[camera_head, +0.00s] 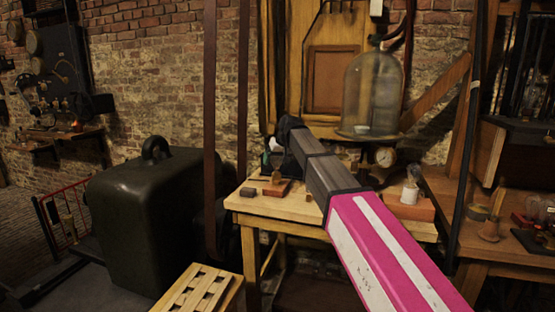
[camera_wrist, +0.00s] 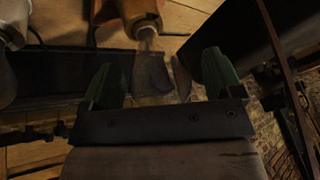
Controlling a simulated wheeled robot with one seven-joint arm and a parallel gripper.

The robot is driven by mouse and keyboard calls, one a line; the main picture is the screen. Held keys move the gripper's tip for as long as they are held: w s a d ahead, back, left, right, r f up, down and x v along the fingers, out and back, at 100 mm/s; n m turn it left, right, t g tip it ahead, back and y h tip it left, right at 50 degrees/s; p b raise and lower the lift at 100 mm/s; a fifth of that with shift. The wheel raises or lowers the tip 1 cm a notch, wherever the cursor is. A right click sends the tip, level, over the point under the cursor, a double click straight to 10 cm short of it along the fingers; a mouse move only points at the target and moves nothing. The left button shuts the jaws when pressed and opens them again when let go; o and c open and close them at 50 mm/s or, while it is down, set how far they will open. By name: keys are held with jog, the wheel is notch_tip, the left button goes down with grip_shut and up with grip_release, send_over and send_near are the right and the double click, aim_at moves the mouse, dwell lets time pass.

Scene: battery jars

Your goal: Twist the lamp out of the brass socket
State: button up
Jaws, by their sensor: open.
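My gripper (camera_wrist: 160,66) shows in the wrist view with its two green fingers apart, so it is open. Between and beyond the fingers is a dim, see-through shape that looks like the glass lamp (camera_wrist: 152,76). It lines up with a brass-coloured socket (camera_wrist: 140,14) at the top of the view. I cannot tell whether either finger touches the glass. In the head view my arm reaches over the wooden bench (camera_head: 308,207), and its dark end hides most of the gripper and the lamp.
A reddish block (camera_head: 278,188) and a small dark block (camera_head: 248,191) lie on the bench. A glass bell jar (camera_head: 373,92) stands behind my arm, with a round gauge (camera_head: 385,156) below it. A large dark green case (camera_head: 155,215) stands at left.

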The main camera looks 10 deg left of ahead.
jog(key=c, duration=1.1)
jog(key=n+g, duration=0.1)
jog(key=n, duration=0.1)
jog(key=n+g, duration=0.1)
jog(key=n, duration=0.1)
jog(key=shift+w+y, duration=0.1)
jog(key=shift+y, duration=0.2)
jog(key=shift+n+g, duration=0.4)
jog(key=shift+n, duration=0.8)
jog(key=n+g, duration=0.1)
jog(key=n, duration=0.1)
jog(key=shift+n, duration=0.3)
jog(key=n+g, duration=0.1)
jog(key=n, duration=0.2)
jog(key=shift+n+g+h, duration=0.3)
jog(key=shift+n+h, duration=0.1)
